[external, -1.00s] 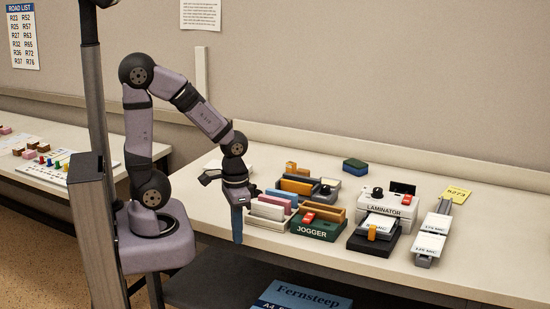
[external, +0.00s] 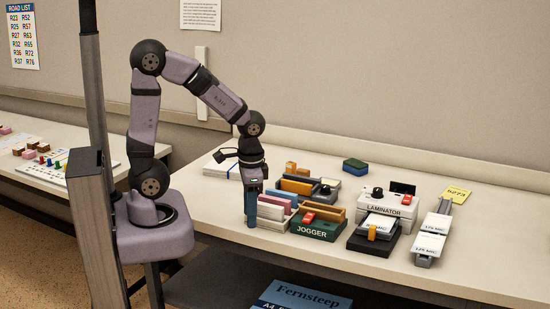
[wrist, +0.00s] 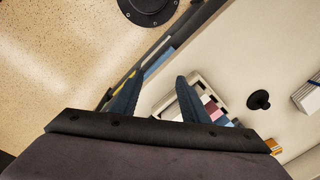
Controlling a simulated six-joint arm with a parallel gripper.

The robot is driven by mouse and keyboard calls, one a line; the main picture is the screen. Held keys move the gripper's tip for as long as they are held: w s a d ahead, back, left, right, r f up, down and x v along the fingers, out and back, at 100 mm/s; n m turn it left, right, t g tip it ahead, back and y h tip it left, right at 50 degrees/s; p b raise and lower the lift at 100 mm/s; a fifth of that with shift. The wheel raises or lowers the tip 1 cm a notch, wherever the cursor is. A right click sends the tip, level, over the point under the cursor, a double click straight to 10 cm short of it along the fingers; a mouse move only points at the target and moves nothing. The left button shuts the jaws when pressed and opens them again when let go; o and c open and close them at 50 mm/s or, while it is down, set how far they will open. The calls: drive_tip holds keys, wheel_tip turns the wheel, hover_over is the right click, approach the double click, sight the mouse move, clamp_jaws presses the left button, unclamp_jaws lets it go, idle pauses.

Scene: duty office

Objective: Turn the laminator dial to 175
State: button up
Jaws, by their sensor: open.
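The white laminator (external: 381,209) stands on the table to the right of the green jogger. Its black dial (external: 377,193) sits on top, left of a small dark panel; its setting is too small to read. My gripper (external: 251,214) points down by the table's front edge, left of the jogger and well apart from the laminator. Its blue fingers also show in the wrist view (wrist: 159,88), spread with nothing between them. I cannot make out the laminator in the wrist view.
The green jogger (external: 318,228), a tray of coloured cards (external: 271,222) and a dark unit with an orange part (external: 371,242) crowd the front. A grey rail with cards (external: 424,261) and a yellow note (external: 456,194) lie right. The table's far right is clear.

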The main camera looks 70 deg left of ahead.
drive_tip(key=w+a+r+p, duration=0.1)
drive_tip(key=w+r+p, duration=0.1)
drive_tip(key=w+r, duration=0.4)
drive_tip(key=n+t+p, duration=0.2)
drive_tip(key=t+p, duration=0.1)
drive_tip(key=t, duration=0.2)
approach(378, 190)
drive_tip(key=shift+h, duration=0.4)
drive_tip(key=shift+a+p+x, duration=0.2)
drive_tip(key=shift+p+x, duration=0.6)
drive_tip(key=shift+x, duration=1.2)
drive_tip(key=shift+a+p+x, duration=0.25)
drive_tip(key=shift+p+x, duration=0.55)
drive_tip(key=shift+x, duration=1.2)
drive_tip(key=shift+w, duration=0.1)
clamp_jaws()
